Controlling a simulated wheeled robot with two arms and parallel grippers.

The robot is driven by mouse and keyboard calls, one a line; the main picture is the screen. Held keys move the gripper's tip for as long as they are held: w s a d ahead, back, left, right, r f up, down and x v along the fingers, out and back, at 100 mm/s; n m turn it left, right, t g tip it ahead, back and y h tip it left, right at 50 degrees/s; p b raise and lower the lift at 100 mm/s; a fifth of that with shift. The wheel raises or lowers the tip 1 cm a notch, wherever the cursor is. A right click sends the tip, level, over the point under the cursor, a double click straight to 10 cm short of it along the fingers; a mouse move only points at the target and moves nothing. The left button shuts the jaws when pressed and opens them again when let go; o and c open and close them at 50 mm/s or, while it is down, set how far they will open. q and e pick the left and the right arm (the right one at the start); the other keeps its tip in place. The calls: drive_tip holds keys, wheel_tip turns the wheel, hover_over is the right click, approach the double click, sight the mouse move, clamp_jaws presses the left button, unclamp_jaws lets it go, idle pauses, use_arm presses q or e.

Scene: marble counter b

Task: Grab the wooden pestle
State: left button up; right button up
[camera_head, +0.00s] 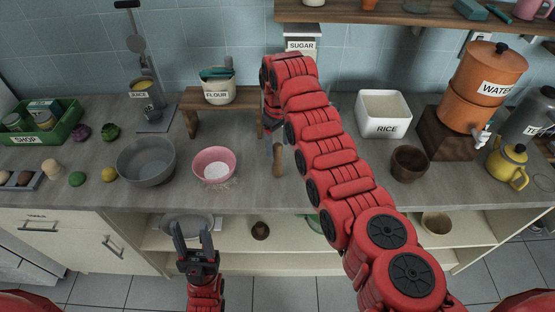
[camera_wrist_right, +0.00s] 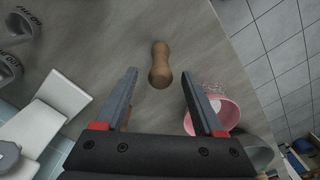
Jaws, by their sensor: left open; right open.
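The wooden pestle (camera_head: 278,160) is a short brown piece with a narrow waist. It is on the grey counter, right of the pink bowl. The right wrist view shows the pestle (camera_wrist_right: 160,66) just beyond and between the spread fingers, apart from both. My right gripper (camera_head: 273,132) is open and empty, at the pestle's far side in the head view; my own arm partly hides it. Its open fingers also show in the right wrist view (camera_wrist_right: 159,82). My left gripper (camera_head: 192,230) is open and empty, in front of the counter edge.
A pink bowl (camera_head: 214,164) and a grey bowl (camera_head: 147,160) stand left of the pestle. A wooden stand (camera_head: 192,97) with a flour pot (camera_head: 218,90) is behind. A dark wooden bowl (camera_head: 409,163) and a rice container (camera_head: 383,116) are to the right. Counter around the pestle is clear.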

sight(277, 154)
wheel_tip(277, 154, down, 4)
drive_tip(key=shift+f+p, duration=0.15)
drive_tip(key=shift+p, duration=1.1)
drive_tip(key=shift+f, duration=0.25)
clamp_jaws()
